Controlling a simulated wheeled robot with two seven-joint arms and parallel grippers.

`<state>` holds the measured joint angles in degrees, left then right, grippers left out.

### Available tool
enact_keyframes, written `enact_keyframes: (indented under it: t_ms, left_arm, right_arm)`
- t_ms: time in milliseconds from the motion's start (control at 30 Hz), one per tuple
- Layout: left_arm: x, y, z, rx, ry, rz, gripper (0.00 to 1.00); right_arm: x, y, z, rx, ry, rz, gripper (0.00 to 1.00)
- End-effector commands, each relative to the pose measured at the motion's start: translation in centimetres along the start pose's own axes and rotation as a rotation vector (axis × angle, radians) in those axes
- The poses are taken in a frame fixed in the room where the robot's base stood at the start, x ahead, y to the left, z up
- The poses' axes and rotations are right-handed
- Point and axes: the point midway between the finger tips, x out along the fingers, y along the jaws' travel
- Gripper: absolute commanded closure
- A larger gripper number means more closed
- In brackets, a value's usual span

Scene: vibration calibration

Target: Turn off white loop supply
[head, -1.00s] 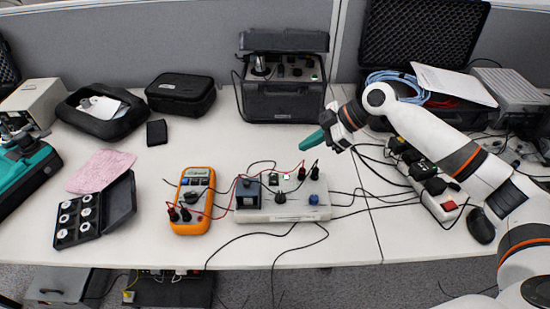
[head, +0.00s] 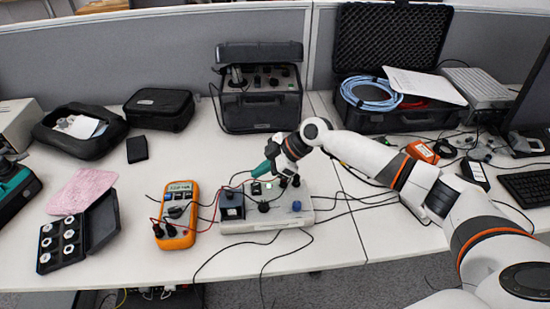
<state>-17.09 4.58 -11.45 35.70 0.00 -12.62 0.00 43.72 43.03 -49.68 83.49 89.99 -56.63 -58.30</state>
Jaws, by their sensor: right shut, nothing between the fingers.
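The white loop supply (head: 262,223) is a low white box on the table, with a black block on its left part, a black knob (head: 263,207), a blue knob (head: 296,206) and small switches near its back edge. A small green-lit switch (head: 256,188) shows there. My right gripper (head: 261,170) has teal fingertips, shut and empty, pointing down-left just above the supply's back edge. I cannot tell whether the tips touch a switch. The gripper hides part of the back right of the box. My left gripper is not in view.
An orange multimeter (head: 177,215) with a lit display stands left of the supply, joined by red and black leads. A black instrument case (head: 262,104) stands behind. Cables run right and off the front edge. An open case of weights (head: 62,243) lies at left.

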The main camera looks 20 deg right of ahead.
Motion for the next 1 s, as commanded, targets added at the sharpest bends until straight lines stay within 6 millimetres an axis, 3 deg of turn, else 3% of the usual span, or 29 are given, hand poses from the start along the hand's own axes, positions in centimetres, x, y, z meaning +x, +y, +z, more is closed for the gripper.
enact_keyframes:
  t_ms: [100,300,667,833,1000]
  left_arm:
    - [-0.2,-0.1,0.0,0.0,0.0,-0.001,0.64]
    - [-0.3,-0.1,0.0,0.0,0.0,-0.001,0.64]
    - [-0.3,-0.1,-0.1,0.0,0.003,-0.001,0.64]
    - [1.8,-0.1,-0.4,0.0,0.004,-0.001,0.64]
    - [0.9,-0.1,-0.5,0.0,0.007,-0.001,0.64]
  right_arm:
    - [1.2,0.0,-1.6,0.007,0.003,0.0,1.0]
    - [2.3,0.0,-2.7,0.004,0.002,0.0,1.0]
    - [2.4,0.0,-2.9,0.004,0.002,0.0,1.0]
    - [3.4,-0.1,-3.7,0.004,-0.001,0.002,1.0]
    - [2.9,-0.1,-3.3,0.004,0.003,0.003,1.0]
